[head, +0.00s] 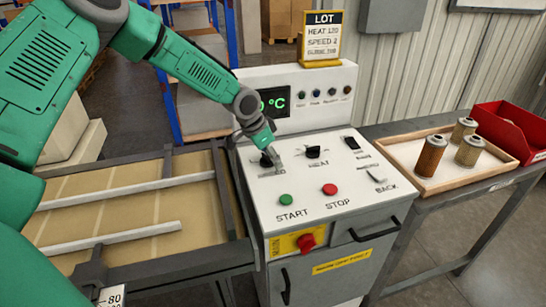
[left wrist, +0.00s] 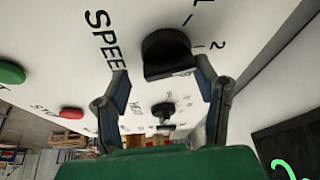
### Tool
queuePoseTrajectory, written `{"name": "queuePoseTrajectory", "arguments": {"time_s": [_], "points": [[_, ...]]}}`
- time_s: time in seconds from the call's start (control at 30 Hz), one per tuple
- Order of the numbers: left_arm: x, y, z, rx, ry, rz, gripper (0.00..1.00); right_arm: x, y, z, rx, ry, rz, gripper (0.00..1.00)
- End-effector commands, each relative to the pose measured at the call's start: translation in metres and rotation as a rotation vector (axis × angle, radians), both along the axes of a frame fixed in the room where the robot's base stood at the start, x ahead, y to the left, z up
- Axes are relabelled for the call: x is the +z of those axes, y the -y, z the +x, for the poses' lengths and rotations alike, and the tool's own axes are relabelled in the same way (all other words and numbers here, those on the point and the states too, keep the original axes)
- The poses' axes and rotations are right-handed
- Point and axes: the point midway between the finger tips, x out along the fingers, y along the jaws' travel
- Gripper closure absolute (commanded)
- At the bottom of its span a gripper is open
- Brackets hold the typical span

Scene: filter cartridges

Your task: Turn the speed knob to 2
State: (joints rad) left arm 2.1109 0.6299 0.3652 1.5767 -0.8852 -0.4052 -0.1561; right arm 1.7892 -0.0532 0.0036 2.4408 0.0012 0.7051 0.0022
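The black speed knob (head: 266,160) is at the left of the white control panel (head: 255,205). In the left wrist view the speed knob (left wrist: 167,50) stands beside the letters SPEE, with a tick and the numeral 2 to its right. Where its pointer aims I cannot tell. My left gripper (head: 273,150) is over the knob and partly hides it and its label. In the left wrist view its two fingers (left wrist: 161,72) are apart, one to each side of the knob's near edge; the right fingertip is close to it, contact unclear. My right gripper is not in view.
The heat knob (head: 313,152) is just right of the speed knob. Green START (head: 286,200) and red STOP (head: 330,189) buttons sit in front. A tray (head: 420,184) with filter cartridges is at right, a conveyor (head: 140,222) at left.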

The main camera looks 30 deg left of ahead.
Motion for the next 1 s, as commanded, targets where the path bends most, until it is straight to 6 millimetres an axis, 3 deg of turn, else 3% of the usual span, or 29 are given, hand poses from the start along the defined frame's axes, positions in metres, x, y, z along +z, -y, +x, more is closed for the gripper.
{"name": "queuePoseTrajectory", "arguments": {"time_s": [0.03, 0.1, 0.53, 1.0], "points": [[-0.0016, -0.0005, -0.0019, 0.000, -0.005, -0.006, 0.74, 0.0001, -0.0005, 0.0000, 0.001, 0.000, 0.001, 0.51], [-0.0026, -0.0013, -0.0026, -0.001, -0.007, -0.008, 0.90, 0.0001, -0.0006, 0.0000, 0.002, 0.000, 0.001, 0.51], [-0.0045, -0.0011, -0.0029, -0.007, -0.015, 0.003, 0.89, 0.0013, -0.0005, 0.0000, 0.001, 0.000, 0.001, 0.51], [-0.0043, 0.0007, -0.0016, -0.196, -0.015, 0.000, 0.89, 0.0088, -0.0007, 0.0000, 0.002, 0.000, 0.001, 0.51]]}}
